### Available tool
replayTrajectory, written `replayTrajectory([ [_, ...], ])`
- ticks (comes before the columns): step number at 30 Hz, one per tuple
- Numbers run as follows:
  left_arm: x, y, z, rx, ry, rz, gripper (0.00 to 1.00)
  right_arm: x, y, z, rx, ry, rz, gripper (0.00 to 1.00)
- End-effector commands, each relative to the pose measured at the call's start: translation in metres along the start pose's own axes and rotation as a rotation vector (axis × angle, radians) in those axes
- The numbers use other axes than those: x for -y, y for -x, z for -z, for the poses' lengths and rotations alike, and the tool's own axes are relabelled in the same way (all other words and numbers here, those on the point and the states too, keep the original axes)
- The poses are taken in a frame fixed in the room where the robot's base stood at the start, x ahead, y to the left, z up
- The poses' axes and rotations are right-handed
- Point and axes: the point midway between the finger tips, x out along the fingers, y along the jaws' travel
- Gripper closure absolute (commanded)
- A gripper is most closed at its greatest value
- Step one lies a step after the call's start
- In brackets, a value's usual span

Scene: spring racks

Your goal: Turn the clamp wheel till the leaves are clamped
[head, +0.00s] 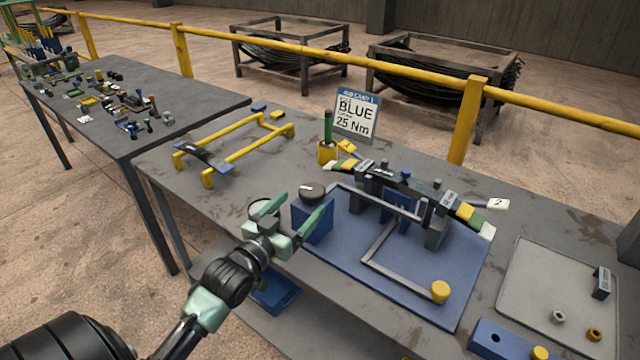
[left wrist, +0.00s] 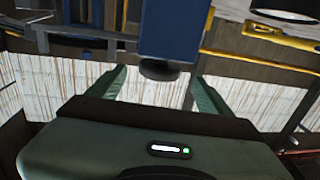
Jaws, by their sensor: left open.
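A dark round wheel (head: 312,191) with a white mark sits on top of a blue block (head: 313,222) at the left end of the blue fixture plate (head: 410,290). A curved stack of leaves (head: 377,180) with yellow, green, black and white parts lies across the fixture, with grey clamp posts at its middle. My left gripper (head: 304,206) is open and empty, its fingers pointing at the wheel. In the left wrist view the wheel (left wrist: 164,71) shows between the left gripper's fingertips (left wrist: 158,75), with no clear contact. My right gripper is out of view.
A grey bar with a yellow knob (head: 440,291) lies over the plate's front. A yellow rack (head: 240,145), a yellow cup (head: 327,152) and a "BLUE 25 Nm" card (head: 356,115) stand behind. A grey tray (head: 550,290) with small parts lies right. A blue bin (head: 275,292) is below the table edge.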

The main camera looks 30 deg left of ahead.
Motion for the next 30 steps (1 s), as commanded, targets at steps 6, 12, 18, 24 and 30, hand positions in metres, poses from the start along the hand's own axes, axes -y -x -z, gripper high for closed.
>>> replayTrajectory([
  [6, 0.000, -0.033, 0.003, -0.002, 0.000, 0.000, 0.20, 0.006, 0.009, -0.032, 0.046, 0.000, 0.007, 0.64],
  [12, 0.000, -0.062, 0.001, -0.001, -0.001, 0.000, 0.20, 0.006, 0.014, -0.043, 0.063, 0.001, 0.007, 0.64],
  [18, 0.000, -0.073, 0.000, 0.001, -0.001, 0.000, 0.20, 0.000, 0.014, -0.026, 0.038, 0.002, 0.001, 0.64],
  [24, 0.000, -0.073, -0.001, 0.001, -0.001, 0.000, 0.20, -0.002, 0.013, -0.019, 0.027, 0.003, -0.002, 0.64],
  [30, 0.000, -0.073, -0.001, 0.002, -0.001, 0.000, 0.64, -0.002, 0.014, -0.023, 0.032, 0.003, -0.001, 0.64],
])
